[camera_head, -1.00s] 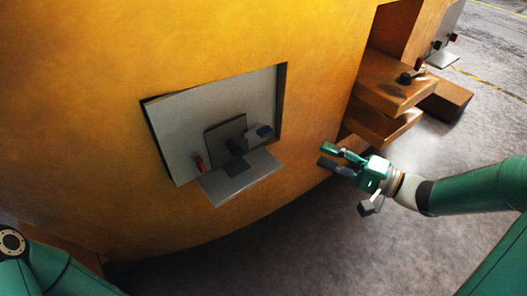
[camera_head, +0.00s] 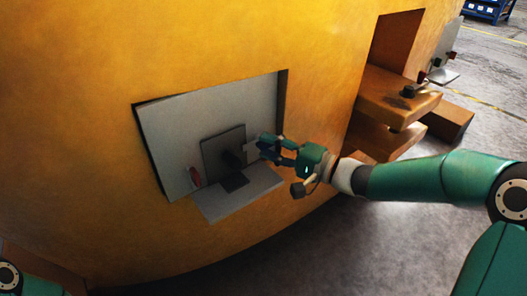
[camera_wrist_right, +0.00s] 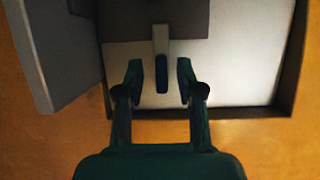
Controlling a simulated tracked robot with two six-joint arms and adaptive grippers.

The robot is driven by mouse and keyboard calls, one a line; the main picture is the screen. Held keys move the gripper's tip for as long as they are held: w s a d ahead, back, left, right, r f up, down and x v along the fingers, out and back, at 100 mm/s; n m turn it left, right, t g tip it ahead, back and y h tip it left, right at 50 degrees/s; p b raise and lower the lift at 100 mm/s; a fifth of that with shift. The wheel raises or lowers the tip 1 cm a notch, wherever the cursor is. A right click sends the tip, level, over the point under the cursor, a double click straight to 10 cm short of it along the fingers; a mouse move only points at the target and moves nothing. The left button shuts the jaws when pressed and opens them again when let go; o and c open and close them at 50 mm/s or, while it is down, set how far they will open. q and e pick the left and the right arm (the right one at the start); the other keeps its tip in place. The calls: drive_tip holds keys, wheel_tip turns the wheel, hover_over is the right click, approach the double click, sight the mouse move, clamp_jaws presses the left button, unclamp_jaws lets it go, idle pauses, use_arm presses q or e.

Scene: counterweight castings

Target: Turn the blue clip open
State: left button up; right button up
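The blue clip (camera_wrist_right: 162,74) shows in the right wrist view as a narrow upright blue piece at the end of a light grey bar (camera_wrist_right: 160,40). My right gripper (camera_wrist_right: 160,82) is open, with one finger on each side of the clip and a visible gap on both sides. In the head view my right gripper (camera_head: 268,147) reaches into the recess from the right and mostly hides the clip. My left gripper is out of view; only part of my left arm shows at the lower left.
The grey recess panel (camera_head: 170,130) in the yellow casting holds a dark square plate (camera_head: 222,150) and a red clip (camera_head: 194,177). A grey ledge (camera_head: 225,203) juts out below. Orange steps (camera_head: 395,98) stand at the right.

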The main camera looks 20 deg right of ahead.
drive_tip(key=shift+w+a, duration=0.45)
drive_tip(key=shift+w, duration=0.05)
